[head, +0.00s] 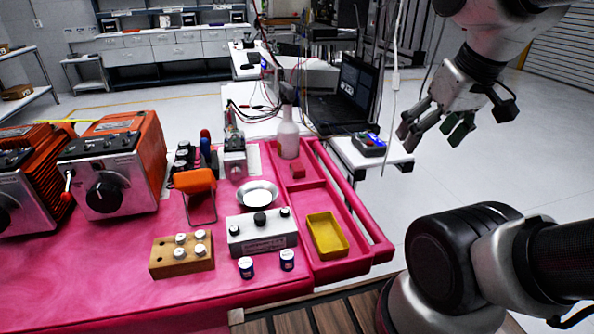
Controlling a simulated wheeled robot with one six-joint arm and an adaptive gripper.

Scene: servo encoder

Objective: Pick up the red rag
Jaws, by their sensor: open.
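My gripper (432,130) is open and empty at the upper right, hanging in the air to the right of the pink bench (110,285). An orange-red, cloth-like piece (193,181) hangs over a thin metal frame on the bench, left of the metal dish. A small red piece (297,171) lies in the bench's tray section by the clear bottle. I cannot tell for sure which of these is the red rag. My gripper is well apart from both.
Two orange machines (120,165) stand at the left. A metal dish (258,194), a grey box (262,232), a wooden block with white caps (181,255) and two small jars (287,260) stand mid-bench. A yellow tray (327,236) and a tall bottle (288,135) stand at right.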

